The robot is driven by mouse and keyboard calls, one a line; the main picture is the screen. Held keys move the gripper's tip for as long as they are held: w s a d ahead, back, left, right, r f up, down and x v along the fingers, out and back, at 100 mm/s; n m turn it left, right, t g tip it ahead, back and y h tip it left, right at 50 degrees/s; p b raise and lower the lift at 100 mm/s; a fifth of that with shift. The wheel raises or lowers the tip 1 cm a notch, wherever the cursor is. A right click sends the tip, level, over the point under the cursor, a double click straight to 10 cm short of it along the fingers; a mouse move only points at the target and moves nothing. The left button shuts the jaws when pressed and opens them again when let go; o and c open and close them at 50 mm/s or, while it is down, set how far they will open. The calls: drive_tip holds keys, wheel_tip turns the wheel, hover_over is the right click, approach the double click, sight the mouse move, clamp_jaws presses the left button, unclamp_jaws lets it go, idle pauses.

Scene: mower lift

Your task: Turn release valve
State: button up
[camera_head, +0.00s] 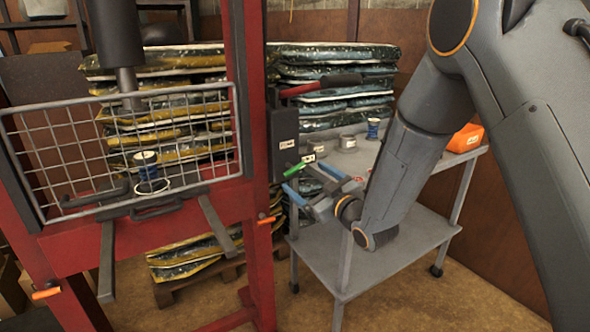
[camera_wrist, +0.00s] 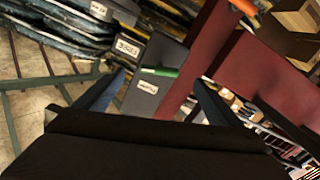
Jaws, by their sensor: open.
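The release valve has a green handle (camera_head: 294,170) low on the dark pump box (camera_head: 285,140), which is fixed to the side of the red press. My gripper (camera_head: 311,184) is open, with its blue-tipped fingers just in front of the box and close to the green handle. In the wrist view the green handle (camera_wrist: 160,72) lies nearly level across the grey face of the box, between my two spread fingers (camera_wrist: 159,80). A gap seems to remain between fingers and handle, but contact cannot be judged exactly.
A red pump lever (camera_head: 320,85) sticks out above the box. The red press frame (camera_head: 254,150) with its mesh guard (camera_head: 70,150) stands left. A grey cart (camera_head: 380,248) holding spools, a tin and an orange bin (camera_head: 466,138) is right, under my arm. Stacked bags (camera_head: 335,72) stand behind.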

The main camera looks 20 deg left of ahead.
sight(296, 171)
drive_tip(key=x, duration=0.7)
drive_tip(key=shift+a+p, duration=0.15)
drive_tip(key=shift+p, duration=0.25)
drive_tip(key=c, duration=1.1)
drive_tip(key=shift+o, duration=0.2)
drive_tip(key=shift+m+b, duration=0.45)
drive_tip(key=shift+m, duration=1.35)
drive_tip(key=o, duration=1.1)
drive_tip(key=shift+c, duration=0.2)
